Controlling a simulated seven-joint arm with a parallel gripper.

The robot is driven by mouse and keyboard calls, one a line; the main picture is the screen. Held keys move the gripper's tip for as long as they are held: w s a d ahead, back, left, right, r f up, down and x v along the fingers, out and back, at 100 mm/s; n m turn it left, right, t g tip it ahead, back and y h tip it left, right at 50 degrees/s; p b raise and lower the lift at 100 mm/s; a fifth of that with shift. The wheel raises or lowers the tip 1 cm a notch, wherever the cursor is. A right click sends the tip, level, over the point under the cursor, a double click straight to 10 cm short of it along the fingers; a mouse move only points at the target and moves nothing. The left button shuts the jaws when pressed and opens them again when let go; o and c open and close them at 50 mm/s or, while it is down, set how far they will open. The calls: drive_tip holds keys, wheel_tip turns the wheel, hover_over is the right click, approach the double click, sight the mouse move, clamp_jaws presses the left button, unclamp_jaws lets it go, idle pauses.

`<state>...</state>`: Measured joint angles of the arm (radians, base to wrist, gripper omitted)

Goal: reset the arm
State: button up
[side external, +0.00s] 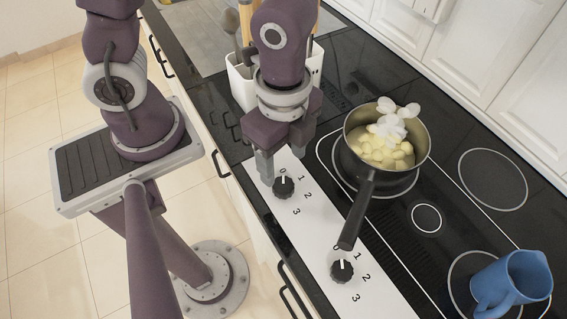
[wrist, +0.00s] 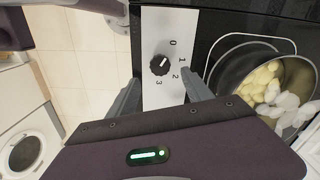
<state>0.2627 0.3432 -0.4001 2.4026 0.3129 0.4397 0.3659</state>
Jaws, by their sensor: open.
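My gripper (side external: 284,170) is open and empty above the white control panel of the cooktop. Its fingers are near the upper black knob (side external: 283,186), whose white mark points at 0 in the side view. In the wrist view, my gripper (wrist: 162,98) has its fingers apart on either side of the panel, with the knob (wrist: 159,65) between and beyond them. I cannot tell how high the fingertips are above the panel.
A pot (side external: 357,186) with pale yellow chunks and white pieces stands on a burner, its handle reaching over the panel. A second knob (side external: 341,270) lies nearer. A blue jug (side external: 517,283) is at the right. A white utensil holder (side external: 240,82) stands behind my gripper.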

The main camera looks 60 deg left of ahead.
drive_tip(key=s+a+r+n+t, duration=0.1)
drive_tip(key=a+r+n+t, duration=0.1)
drive_tip(key=a+r+n, duration=0.4)
drive_tip(key=s+a+r+n+t, duration=0.2)
drive_tip(key=a+r+n, duration=0.4)
drive_tip(key=r, duration=0.5)
drive_tip(key=n+t, duration=0.1)
drive_tip(key=n, duration=0.1)
drive_tip(key=shift+a+r+n+t, duration=0.2)
drive_tip(key=shift+r+n+t, duration=0.1)
drive_tip(key=shift+r+n, duration=0.1)
